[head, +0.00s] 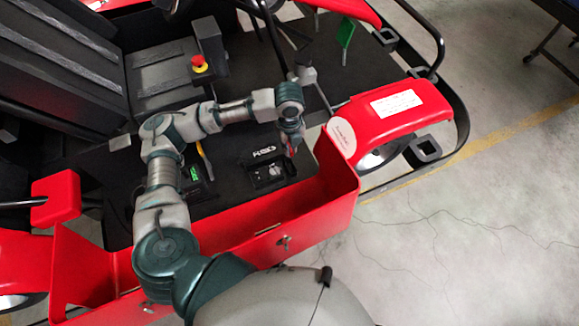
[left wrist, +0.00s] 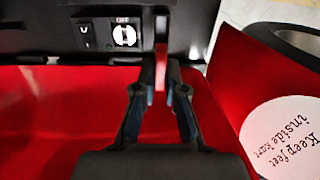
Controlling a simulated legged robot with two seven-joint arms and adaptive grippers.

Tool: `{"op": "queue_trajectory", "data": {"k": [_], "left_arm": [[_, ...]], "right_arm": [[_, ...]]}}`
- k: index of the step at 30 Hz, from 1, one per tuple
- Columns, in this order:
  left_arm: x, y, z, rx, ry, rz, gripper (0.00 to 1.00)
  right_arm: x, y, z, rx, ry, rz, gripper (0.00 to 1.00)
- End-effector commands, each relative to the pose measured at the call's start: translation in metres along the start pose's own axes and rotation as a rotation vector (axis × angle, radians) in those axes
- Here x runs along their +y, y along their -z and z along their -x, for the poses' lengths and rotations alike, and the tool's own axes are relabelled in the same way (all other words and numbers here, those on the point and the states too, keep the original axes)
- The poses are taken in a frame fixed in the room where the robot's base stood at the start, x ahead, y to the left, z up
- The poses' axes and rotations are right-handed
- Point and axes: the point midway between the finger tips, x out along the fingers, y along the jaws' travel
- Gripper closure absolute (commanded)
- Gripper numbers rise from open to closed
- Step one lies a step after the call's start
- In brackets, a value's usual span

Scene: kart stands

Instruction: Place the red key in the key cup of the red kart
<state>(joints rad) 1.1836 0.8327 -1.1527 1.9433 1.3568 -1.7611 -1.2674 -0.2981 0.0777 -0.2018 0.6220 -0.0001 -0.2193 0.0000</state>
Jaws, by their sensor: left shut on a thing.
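The red kart (head: 300,222) fills the head view. My left gripper (head: 291,146) is above its black floor, right of the small black cup (head: 268,174), which has white lettering beside it. In the left wrist view my left gripper (left wrist: 160,88) is shut on the red key (left wrist: 161,57), a narrow upright red piece between the fingertips. The gripper hides most of the key in the head view. The cup cannot be made out for certain in the left wrist view. My right gripper is not in view.
A black panel with a rocker switch (left wrist: 86,34) and a round OFF switch (left wrist: 124,34) is close to the fingers. A red fender (head: 395,108) and the red front wall stand around the floor. A red stop button (head: 199,64) and a green tag (head: 346,33) are farther back.

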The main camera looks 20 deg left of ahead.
Motion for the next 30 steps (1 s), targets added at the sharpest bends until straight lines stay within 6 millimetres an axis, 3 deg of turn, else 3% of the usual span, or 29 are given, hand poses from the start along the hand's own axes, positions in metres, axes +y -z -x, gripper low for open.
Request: {"op": "queue_trajectory", "data": {"k": [5,16,24,25,27,30], "left_arm": [[0.0,0.001,-0.032,0.002,-0.003,-0.001,1.0],[0.002,0.0,-0.086,0.003,-0.002,0.0,1.0],[0.002,0.0,-0.092,0.001,0.0,0.0,1.0],[0.002,0.0,-0.092,0.001,0.0,0.0,0.82],[0.001,0.0,-0.092,0.001,0.0,0.0,0.65],[0.001,0.0,-0.091,0.001,0.0,0.0,0.65]], "right_arm": [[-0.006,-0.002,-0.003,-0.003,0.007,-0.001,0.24],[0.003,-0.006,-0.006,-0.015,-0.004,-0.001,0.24],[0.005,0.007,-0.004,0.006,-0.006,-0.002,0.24],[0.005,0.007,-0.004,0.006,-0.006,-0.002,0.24],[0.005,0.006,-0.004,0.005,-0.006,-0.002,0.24],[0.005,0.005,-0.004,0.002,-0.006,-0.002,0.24]]}}
